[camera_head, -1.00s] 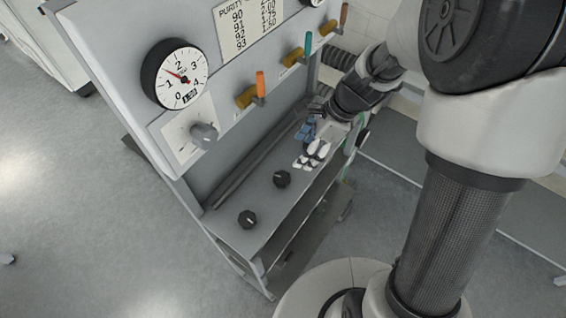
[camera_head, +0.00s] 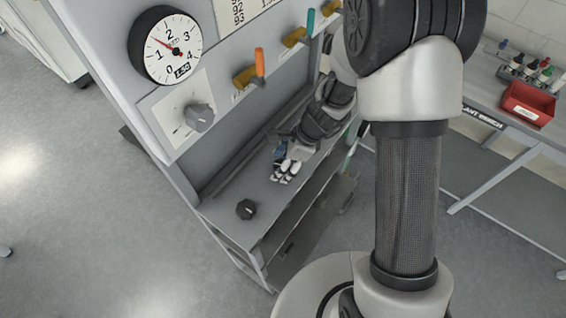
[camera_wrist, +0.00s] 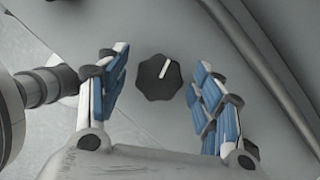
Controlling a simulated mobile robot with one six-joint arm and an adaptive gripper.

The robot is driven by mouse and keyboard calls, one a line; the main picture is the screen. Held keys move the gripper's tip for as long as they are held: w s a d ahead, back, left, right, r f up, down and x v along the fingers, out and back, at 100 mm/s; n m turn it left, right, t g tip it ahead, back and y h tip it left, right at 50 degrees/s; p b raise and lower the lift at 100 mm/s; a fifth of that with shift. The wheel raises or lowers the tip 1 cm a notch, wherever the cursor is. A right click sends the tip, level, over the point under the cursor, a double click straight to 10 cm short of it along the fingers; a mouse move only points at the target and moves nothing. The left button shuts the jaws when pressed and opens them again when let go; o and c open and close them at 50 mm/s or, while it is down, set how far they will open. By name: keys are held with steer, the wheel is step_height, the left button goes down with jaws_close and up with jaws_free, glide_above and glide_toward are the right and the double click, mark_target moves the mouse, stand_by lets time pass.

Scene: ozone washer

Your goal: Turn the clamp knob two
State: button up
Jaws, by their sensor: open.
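My gripper (camera_head: 285,170) is over the sloping grey ledge (camera_head: 222,199) in the head view, with white fingertips and blue pads. In the wrist view my gripper (camera_wrist: 157,95) is open, one finger on each side of a black lobed clamp knob (camera_wrist: 158,77). A white line on this knob points up and slightly right. The fingers look apart from it; the height gap is hard to judge. No number shows on either.
The upright panel beside the ledge carries a round gauge (camera_head: 166,46), a grey dial knob (camera_head: 199,116) and an orange-handled valve (camera_head: 259,62). A grey cylindrical part (camera_wrist: 45,85) is close left of my gripper in the wrist view. A red bin (camera_head: 528,104) is far right.

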steer(key=c, duration=1.1)
steer(key=shift+n, duration=0.3)
steer(key=n+g+p, duration=0.1)
steer(key=n, duration=0.1)
steer(key=shift+r+n, duration=0.1)
steer(key=shift+n, duration=0.2)
steer(key=n+g+p, duration=0.1)
steer(key=n, duration=0.2)
steer(key=shift+w+n+g, duration=0.15)
steer(key=shift+n+g, duration=0.15)
steer(key=n+g+h, duration=0.1)
steer(key=n, duration=0.3)
steer(key=shift+a, duration=0.1)
steer(key=shift+n+g+h, duration=0.4)
steer(key=shift+n+h, duration=0.3)
steer(key=shift+n, duration=0.9)
